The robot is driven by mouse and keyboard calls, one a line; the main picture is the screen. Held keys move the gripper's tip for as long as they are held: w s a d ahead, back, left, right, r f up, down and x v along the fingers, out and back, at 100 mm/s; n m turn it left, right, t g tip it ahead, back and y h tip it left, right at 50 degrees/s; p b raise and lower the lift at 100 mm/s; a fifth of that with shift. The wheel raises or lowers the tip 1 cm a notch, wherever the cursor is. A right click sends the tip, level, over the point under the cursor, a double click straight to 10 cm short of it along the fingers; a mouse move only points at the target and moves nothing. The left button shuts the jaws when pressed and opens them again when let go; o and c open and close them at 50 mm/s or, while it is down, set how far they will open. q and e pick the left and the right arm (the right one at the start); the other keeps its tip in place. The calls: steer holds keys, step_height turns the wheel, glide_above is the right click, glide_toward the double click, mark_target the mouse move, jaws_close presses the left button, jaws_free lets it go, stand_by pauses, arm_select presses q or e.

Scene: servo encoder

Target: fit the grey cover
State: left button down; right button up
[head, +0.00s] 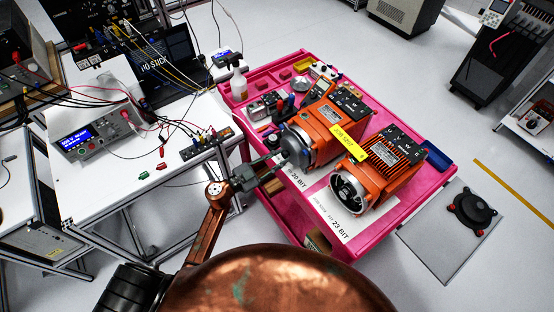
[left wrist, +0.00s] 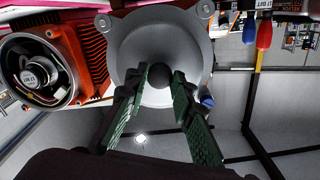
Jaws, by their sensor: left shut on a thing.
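The grey cover (head: 294,148) is a round dome at the near end of the orange motor (head: 328,130) by the "20 BIT" label. I cannot tell whether a gap is left between them. My left gripper (head: 272,164) reaches it from the left. In the left wrist view the grey cover (left wrist: 190,45) faces me, with ears at its upper rim. The green-padded fingers of my left gripper (left wrist: 160,84) are shut on its dark central knob (left wrist: 158,76). A second orange motor (head: 388,170) by "23 BIT" shows its open encoder end (head: 348,194). My right gripper is not in view.
The motors stand on a pink cart (head: 436,196) with a spray bottle (head: 238,82) and small parts at its back. A white bench (head: 90,180) with instruments and cables is left. A black round device (head: 472,208) sits on a floor plate at right.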

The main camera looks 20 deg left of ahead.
arm_select(q)
steer(key=shift+w+d, duration=0.3)
steer(key=shift+w, duration=0.1)
steer(key=shift+p, duration=0.6)
stand_by(0.4)
steer(key=c, duration=1.6)
jaws_free()
steer(key=shift+c, duration=0.4)
steer(key=shift+s, duration=0.1)
